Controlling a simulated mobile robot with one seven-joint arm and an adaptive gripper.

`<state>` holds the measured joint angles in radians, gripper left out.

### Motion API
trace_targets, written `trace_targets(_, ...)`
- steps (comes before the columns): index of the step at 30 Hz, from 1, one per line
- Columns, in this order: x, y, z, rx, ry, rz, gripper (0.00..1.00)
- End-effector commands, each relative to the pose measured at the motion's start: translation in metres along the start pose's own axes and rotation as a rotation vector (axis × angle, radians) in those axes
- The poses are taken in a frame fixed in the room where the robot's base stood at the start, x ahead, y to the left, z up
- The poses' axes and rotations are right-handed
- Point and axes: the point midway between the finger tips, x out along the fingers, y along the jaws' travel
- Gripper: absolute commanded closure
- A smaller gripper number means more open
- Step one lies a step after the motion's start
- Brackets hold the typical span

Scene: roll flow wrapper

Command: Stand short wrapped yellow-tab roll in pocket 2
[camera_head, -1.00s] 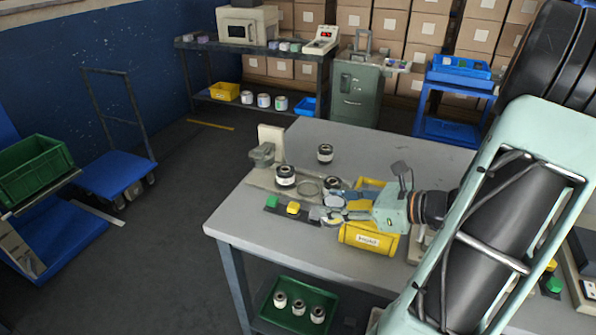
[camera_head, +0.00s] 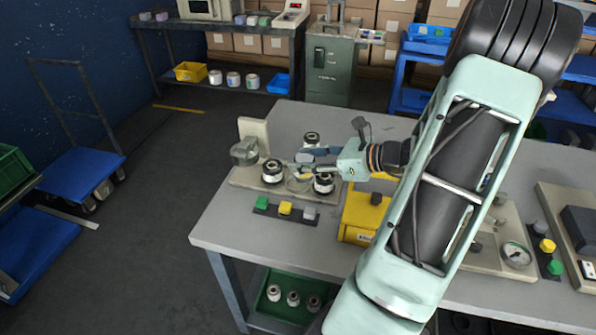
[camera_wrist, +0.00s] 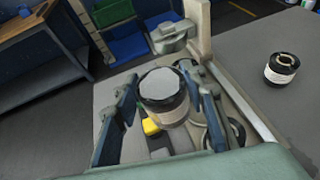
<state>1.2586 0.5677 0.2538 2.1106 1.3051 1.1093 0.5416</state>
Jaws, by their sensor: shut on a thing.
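My gripper (camera_wrist: 165,108) is shut on a short roll (camera_wrist: 163,92) with a pale flat top and dark body. In the head view the held roll (camera_head: 304,158) appears over the tan fixture (camera_head: 240,178), near an open ring-shaped pocket (camera_head: 297,186). It looks roughly upright; its tab colour cannot be made out. A dark roll with a white band (camera_head: 272,172) stands on the fixture to the left of the ring, and another (camera_head: 323,183) stands to its right. A third roll (camera_head: 312,140) stands on the table behind; it also shows in the wrist view (camera_wrist: 282,70).
A grey clamp (camera_head: 244,152) and upright block stand at the fixture's left end. A strip with green, yellow and grey buttons (camera_head: 285,209) lies in front. Grey table (camera_head: 225,222) is bare at front left.

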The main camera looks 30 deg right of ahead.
Motion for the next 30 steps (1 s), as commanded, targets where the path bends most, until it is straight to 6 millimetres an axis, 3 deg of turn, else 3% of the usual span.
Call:
trace_targets(3, 0.022, -0.021, -0.005, -0.001, -0.003, 0.004, 0.89)
trace_targets(12, 0.058, -0.048, -0.037, 0.0, -0.002, 0.002, 0.89)
trace_targets(20, 0.068, -0.056, -0.046, -0.001, -0.001, 0.001, 0.89)
trace_targets(26, 0.079, -0.057, -0.071, 0.001, -0.001, 0.001, 0.89)
trace_targets(30, 0.081, -0.057, -0.075, -0.001, -0.001, 0.0, 0.89)
